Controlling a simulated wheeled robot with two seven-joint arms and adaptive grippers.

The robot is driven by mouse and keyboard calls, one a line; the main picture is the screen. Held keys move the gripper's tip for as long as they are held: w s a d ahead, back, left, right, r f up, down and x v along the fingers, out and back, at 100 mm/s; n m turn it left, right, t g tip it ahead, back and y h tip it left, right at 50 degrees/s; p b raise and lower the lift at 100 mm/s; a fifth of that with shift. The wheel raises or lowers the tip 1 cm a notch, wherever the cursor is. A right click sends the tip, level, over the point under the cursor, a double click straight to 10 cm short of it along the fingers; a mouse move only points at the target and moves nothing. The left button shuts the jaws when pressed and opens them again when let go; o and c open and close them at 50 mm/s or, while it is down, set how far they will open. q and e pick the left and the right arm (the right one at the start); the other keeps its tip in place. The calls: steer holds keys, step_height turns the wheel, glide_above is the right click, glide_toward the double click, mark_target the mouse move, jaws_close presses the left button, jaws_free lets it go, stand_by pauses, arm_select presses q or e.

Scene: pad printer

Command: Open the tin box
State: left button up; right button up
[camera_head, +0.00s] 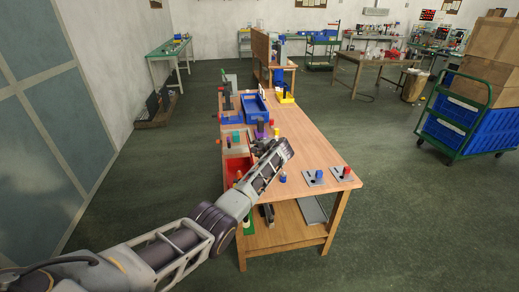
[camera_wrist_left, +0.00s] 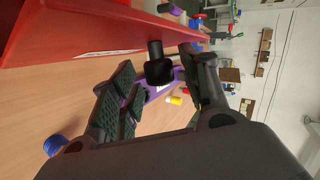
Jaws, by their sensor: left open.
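A red box (camera_head: 231,170) sits at the left edge of the wooden workbench; its red wall (camera_wrist_left: 90,25) fills the upper left of the left wrist view. I cannot tell whether it is the tin box. My left gripper (camera_head: 270,147) is over the bench, to the right of the red box. In the left wrist view its fingers (camera_wrist_left: 160,82) are apart, with nothing clamped. A black cylindrical knob (camera_wrist_left: 158,68) shows between or beyond the fingers, in front of a purple part (camera_wrist_left: 157,92). My right gripper is not in view.
Blue bins (camera_head: 256,106) stand farther back on the workbench (camera_head: 310,150). A small blue object (camera_head: 283,177) and grey plates with coloured pegs (camera_head: 313,178) lie at the near right. The bench's right side is mostly clear. A green cart with blue crates (camera_head: 456,125) stands far right.

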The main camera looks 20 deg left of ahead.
arm_select(q)
steer(key=shift+s+r, duration=0.1)
steer(key=shift+d, duration=0.15)
steer(key=v, duration=1.1)
steer(key=shift+s+d, duration=0.2)
steer(key=shift+d, duration=0.05)
stand_by(0.3)
stand_by(0.4)
